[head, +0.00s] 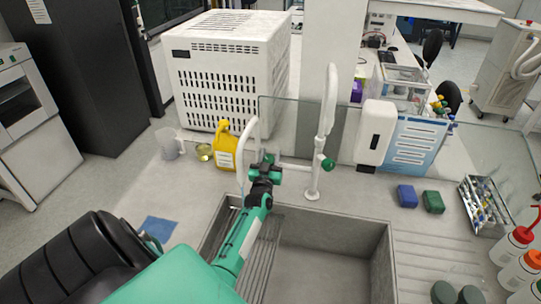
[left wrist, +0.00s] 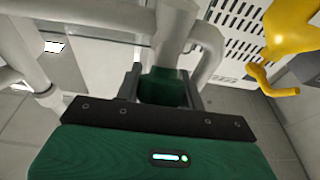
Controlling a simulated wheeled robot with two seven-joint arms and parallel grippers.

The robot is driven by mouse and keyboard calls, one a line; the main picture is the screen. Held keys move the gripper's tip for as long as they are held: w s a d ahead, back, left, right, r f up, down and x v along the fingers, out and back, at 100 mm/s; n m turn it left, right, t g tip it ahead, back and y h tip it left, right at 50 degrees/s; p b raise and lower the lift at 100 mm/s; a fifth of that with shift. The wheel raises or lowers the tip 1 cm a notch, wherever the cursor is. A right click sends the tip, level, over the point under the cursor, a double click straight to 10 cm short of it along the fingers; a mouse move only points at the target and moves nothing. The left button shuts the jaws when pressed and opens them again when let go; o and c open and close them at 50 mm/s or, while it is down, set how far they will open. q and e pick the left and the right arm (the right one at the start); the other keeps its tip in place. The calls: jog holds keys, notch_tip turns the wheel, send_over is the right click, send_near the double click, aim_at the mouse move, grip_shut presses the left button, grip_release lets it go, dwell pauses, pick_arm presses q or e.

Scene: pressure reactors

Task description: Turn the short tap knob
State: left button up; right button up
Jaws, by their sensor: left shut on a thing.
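The white tap stands behind the sink, with a tall upright pipe (head: 328,105) and a short curved spout (head: 246,135) on a side arm to its left. The short tap's green knob (left wrist: 162,88) sits below the spout pipe and shows between my fingers in the left wrist view. My left gripper (head: 264,174) reaches over the sink from the front left and is shut on this knob. The gripper partly hides the knob in the head view. A second green knob (head: 328,164) is on the tall pipe. My right gripper is not in view.
The sink (head: 330,262) lies below my arm. A yellow bottle (head: 224,150) stands left of the tap and also shows in the left wrist view (left wrist: 288,35). A glass screen runs behind the tap. Blue (head: 407,196) and green (head: 433,202) blocks lie at right.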

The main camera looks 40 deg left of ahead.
pick_arm(q)
jog(key=shift+r, duration=0.15)
dwell(0.3)
jog(key=o, duration=1)
